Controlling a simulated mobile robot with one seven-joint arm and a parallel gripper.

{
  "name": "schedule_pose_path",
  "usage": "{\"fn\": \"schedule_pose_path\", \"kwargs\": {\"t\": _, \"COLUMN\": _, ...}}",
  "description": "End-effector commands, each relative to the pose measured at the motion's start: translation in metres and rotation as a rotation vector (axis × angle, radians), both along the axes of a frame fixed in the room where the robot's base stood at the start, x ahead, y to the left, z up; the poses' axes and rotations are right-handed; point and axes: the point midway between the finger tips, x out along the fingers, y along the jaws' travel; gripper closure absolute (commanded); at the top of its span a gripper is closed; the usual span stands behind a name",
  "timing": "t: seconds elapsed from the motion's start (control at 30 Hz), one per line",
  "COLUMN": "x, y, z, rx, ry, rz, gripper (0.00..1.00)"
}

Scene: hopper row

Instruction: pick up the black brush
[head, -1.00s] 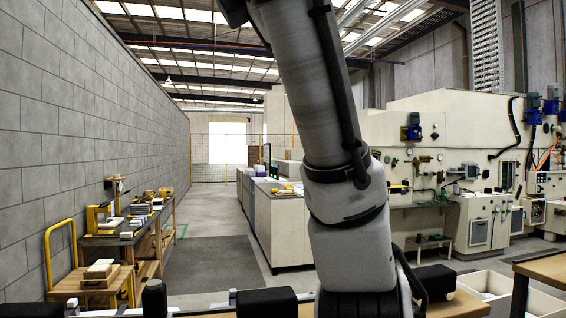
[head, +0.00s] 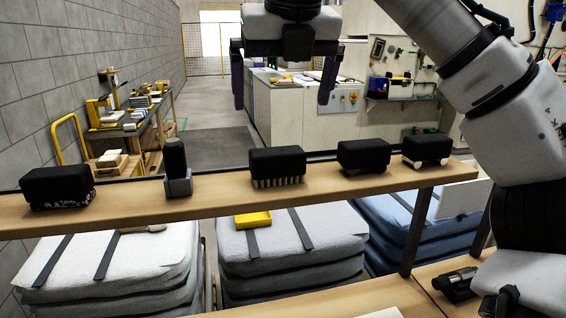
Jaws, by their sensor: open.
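The black brush (head: 278,162) stands on a wooden shelf (head: 222,194) in the head view, near the middle of the row. It has a black block-shaped top with pale bristles pointing down onto the board. My gripper (head: 282,102) hangs above and appears to be behind the brush, with its two dark fingers spread wide apart. It is open and empty, and nothing touches the brush.
A patterned-base black block (head: 58,186) and an upright black piece in a grey holder (head: 177,186) stand left of the brush. Stacked padded bundles (head: 110,268) and a yellow piece (head: 253,219) lie below the shelf.

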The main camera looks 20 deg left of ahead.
Motion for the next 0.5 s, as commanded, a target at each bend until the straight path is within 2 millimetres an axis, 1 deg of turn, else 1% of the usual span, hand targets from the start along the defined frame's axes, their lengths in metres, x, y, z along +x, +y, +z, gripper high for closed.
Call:
{"fn": "schedule_pose_path", "kwargs": {"t": 0.27, "x": 0.008, "y": 0.007, "z": -0.033, "rx": 0.002, "ry": 0.000, "rz": -0.001, "gripper": 0.00}}
{"fn": "schedule_pose_path", "kwargs": {"t": 0.4, "x": 0.018, "y": 0.013, "z": -0.060, "rx": 0.002, "ry": 0.001, "rz": 0.002, "gripper": 0.00}}
{"fn": "schedule_pose_path", "kwargs": {"t": 0.43, "x": 0.020, "y": 0.013, "z": -0.061, "rx": -0.001, "ry": -0.001, "rz": -0.003, "gripper": 0.00}}
{"fn": "schedule_pose_path", "kwargs": {"t": 0.5, "x": 0.024, "y": 0.016, "z": -0.070, "rx": -0.001, "ry": -0.002, "rz": -0.003, "gripper": 0.00}}
